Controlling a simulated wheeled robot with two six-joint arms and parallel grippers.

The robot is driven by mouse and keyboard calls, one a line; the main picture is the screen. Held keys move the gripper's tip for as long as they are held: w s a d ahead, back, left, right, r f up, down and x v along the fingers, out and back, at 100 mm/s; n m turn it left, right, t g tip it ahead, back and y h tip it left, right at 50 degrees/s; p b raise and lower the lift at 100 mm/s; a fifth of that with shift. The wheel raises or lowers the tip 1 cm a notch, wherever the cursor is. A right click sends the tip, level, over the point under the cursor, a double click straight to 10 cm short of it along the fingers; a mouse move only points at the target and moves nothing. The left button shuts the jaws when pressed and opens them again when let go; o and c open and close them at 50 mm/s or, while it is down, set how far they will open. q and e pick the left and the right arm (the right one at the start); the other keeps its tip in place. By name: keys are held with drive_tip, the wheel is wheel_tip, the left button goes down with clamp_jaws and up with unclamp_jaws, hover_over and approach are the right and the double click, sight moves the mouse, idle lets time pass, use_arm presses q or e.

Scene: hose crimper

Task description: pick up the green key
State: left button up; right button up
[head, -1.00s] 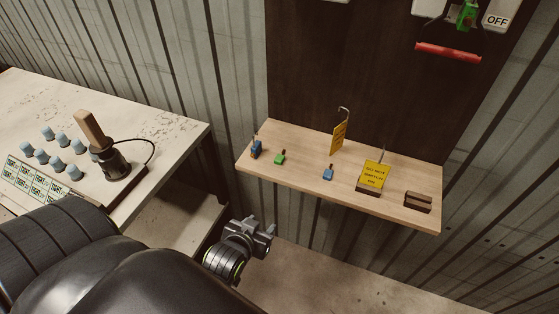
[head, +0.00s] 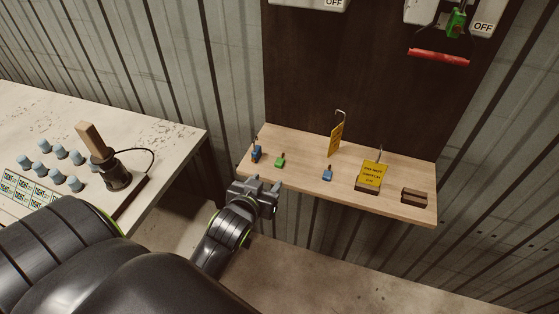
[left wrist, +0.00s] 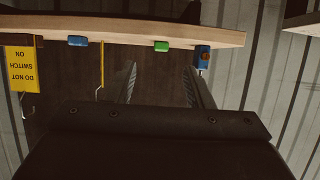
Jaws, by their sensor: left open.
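The green key (head: 280,161) lies on the wooden shelf (head: 310,170) near its left end, between a blue padlock (head: 256,154) and a blue key (head: 327,174). My left gripper (head: 267,183) is open and empty, in front of the shelf's front edge and a little short of the green key. In the left wrist view the green key (left wrist: 161,46) sits at the shelf edge, beyond and between the two open fingers (left wrist: 160,80). My right gripper is not in view.
Yellow tags (head: 337,138) (head: 372,174) and a brown block (head: 414,197) are further right on the shelf. A dark panel behind bears switch boxes and a red bar (head: 439,57). A white table (head: 182,134) with a wooden-handled tool (head: 104,157) stands left.

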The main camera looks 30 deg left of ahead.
sight(278, 165)
use_arm(q)
drive_tip(key=x, duration=0.3)
drive_tip(key=shift+w+a+f, duration=0.1)
drive_tip(key=shift+w, duration=0.15)
drive_tip(key=x, duration=0.2)
drive_tip(key=r+p+x, duration=0.1)
drive_tip(key=x, duration=0.1)
drive_tip(key=shift+w+a+f+p, duration=0.1)
drive_tip(key=shift+w+a+p, duration=0.1)
drive_tip(key=shift+w+p, duration=0.1)
drive_tip(key=shift+w+a+f, duration=0.1)
drive_tip(key=shift+w+f, duration=0.15)
drive_tip(key=shift+w, duration=0.05)
drive_tip(key=shift+c, duration=0.2)
clamp_jaws()
